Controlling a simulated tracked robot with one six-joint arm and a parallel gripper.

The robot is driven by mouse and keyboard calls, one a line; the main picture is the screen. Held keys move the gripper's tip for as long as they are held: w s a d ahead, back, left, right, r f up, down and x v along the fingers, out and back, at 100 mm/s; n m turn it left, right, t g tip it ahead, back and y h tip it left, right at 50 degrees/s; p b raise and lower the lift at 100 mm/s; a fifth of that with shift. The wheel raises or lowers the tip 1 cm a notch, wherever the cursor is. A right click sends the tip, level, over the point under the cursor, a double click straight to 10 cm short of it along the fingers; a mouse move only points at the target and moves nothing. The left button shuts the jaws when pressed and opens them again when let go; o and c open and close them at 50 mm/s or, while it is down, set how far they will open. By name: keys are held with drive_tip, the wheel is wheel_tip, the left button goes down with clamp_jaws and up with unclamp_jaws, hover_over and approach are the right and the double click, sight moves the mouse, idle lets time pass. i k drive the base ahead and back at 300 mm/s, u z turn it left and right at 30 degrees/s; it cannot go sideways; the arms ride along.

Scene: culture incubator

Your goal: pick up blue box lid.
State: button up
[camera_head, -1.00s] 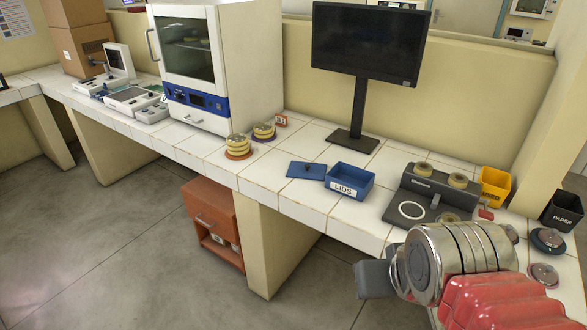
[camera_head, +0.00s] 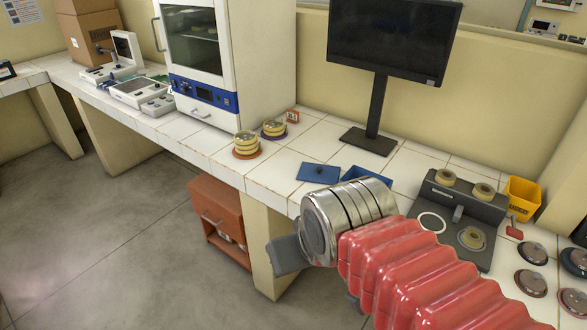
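The blue box lid (camera_head: 318,173) lies flat on the white tiled counter, with a small dark knob on top. The blue box (camera_head: 368,176) stands just to its right, and my arm's metal wrist hides most of it. My gripper (camera_head: 284,257) shows only in part, as a grey piece at the left end of the wrist. It is in front of the counter's front edge, nearer the camera than the lid and apart from it. Its fingertips cannot be made out, so its opening cannot be told.
A monitor (camera_head: 385,50) stands behind the lid. Stacked dishes (camera_head: 246,144) sit to its left, beside the incubator (camera_head: 212,75). A dark grey device (camera_head: 460,215) and a yellow bin (camera_head: 522,196) are to the right. An orange cabinet (camera_head: 218,222) stands below the counter.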

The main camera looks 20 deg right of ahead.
sight(320, 174)
drive_tip(key=u, duration=0.2)
drive_tip(key=i, duration=1.3)
drive_tip(key=z, duration=0.4)
